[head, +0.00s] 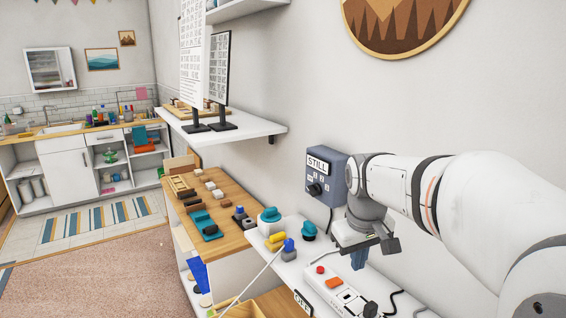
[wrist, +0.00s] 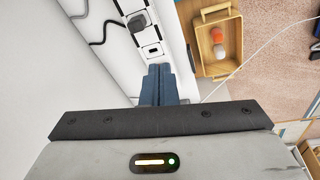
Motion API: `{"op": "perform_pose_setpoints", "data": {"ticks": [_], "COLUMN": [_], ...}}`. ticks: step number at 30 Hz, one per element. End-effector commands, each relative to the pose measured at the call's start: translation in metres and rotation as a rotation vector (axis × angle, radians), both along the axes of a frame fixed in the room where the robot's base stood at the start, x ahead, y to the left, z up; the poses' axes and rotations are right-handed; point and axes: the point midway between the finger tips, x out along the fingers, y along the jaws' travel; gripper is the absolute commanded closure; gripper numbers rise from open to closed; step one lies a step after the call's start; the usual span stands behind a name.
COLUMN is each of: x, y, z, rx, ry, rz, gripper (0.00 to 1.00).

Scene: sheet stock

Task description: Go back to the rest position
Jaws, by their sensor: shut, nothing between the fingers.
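My gripper (head: 358,262) hangs at the end of my white arm in the head view, beside the grey wall box and over the white shelf. Its blue fingers show in the wrist view (wrist: 158,72), pressed together with nothing between them. Below them in the wrist view is the edge of the white shelf with a power strip (wrist: 145,40).
A grey box labelled STILL (head: 325,178) with a dial is on the wall. Blue-and-white knobbed things and a yellow piece stand on the white shelf (head: 290,262). A wooden counter (head: 228,238) holds several blocks. A wooden tray (wrist: 208,68) sits lower down. Open floor (head: 90,265) lies at left.

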Motion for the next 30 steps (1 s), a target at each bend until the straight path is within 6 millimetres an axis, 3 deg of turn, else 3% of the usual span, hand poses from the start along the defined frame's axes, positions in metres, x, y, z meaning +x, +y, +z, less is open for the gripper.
{"op": "perform_pose_setpoints", "data": {"ticks": [1,9,15,20,30], "x": [-0.02,-0.109,-0.152,-0.166,-0.166], "y": [0.001,0.005,0.007,0.008,0.008], "z": [0.0,-0.024,-0.046,-0.055,-0.055], "rx": [0.011,0.073,0.109,0.12,0.122], "ry": [-0.017,-0.086,-0.118,-0.13,-0.13], "rz": [-0.026,-0.173,-0.255,-0.282,-0.283], "gripper": [1.0,1.0,1.0,1.0,1.0]}}
